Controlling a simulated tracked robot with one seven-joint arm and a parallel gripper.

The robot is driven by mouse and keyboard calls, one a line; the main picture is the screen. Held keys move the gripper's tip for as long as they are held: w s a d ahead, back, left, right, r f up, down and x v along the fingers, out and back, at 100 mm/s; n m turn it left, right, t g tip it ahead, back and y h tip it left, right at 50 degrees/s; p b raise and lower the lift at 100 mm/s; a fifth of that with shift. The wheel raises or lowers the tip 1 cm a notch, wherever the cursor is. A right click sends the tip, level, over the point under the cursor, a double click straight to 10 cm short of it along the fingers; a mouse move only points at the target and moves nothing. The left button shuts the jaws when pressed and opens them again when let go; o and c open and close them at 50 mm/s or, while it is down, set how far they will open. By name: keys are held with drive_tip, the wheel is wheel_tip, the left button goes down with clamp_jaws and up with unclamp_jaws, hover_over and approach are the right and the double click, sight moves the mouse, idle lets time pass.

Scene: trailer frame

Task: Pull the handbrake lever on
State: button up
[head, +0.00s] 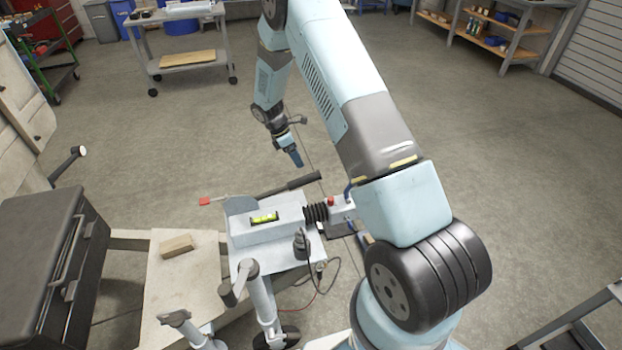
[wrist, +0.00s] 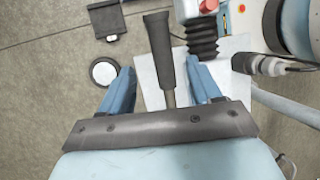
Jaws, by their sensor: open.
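The handbrake lever (head: 303,181) lies nearly flat above the pale trailer drawbar housing, its dark grip pointing right and slightly away. My gripper (head: 296,158) hangs just beyond and above the grip, pointing down. In the wrist view the lever's black grip (wrist: 157,48) and thin metal shaft run between the two blue fingers of my open gripper (wrist: 160,68). Gaps show on both sides, so the fingers do not appear to press on it. The height between fingertips and lever is hard to tell.
Black bellows (head: 316,213) and a coupling with a red knob (head: 331,201) sit close beside the lever. A yellow-green spirit level (head: 264,218) lies on the housing. A jockey-wheel post (head: 259,293) and a dark box (head: 38,262) stand nearer.

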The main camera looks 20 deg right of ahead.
sight(309, 178)
drive_tip(key=x, duration=1.1)
drive_tip(key=shift+s, duration=0.1)
